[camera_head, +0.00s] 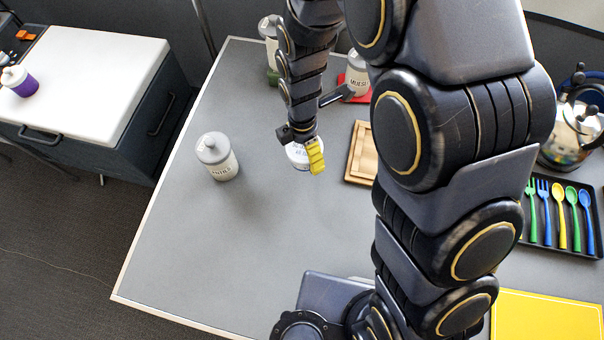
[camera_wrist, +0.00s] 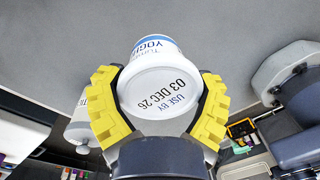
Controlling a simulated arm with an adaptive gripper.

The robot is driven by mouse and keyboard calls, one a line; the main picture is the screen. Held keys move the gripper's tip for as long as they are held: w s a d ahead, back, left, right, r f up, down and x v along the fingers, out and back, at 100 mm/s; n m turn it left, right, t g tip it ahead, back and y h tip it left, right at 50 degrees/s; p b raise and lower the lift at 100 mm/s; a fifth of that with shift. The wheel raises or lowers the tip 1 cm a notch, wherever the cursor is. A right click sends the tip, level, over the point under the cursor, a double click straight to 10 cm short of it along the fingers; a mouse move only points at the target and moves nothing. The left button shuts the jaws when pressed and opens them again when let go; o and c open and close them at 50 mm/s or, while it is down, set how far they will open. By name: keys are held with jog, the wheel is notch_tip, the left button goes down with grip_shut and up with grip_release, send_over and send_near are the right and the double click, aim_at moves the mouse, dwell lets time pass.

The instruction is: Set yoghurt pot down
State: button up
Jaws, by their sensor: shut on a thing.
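The yoghurt pot (camera_head: 298,156) is white with a blue-lettered band, and my gripper (camera_head: 308,152) holds it over the left-middle part of the grey table (camera_head: 190,235). In the wrist view, the pot (camera_wrist: 160,92) sits between the two yellow fingers of my gripper (camera_wrist: 158,100), one on each side. Its round end faces the camera and reads "USE BY 03 DEC 26". Part of the pot is hidden behind a finger in the head view. I cannot tell whether its base touches the table.
A lidded white jar (camera_head: 218,157) stands left of the pot. A wooden board (camera_head: 361,155) lies to the right. A muesli jar (camera_head: 357,78) on a red mat and another jar (camera_head: 268,28) stand behind. A cutlery tray (camera_head: 565,246) is far right. The table's front left is clear.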

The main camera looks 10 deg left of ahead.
jog(key=shift+s+a+f, duration=0.2)
jog(key=shift+a+f, duration=0.05)
jog(key=shift+f, duration=3.8)
jog(key=shift+f, duration=0.15)
jog(key=o, duration=1.1)
jog(key=shift+c, duration=0.2)
jog(key=r, duration=1.2)
jog(key=shift+w+a+r, duration=0.15)
jog(key=shift+w+a, duration=0.15)
jog(key=shift+a, duration=0.05)
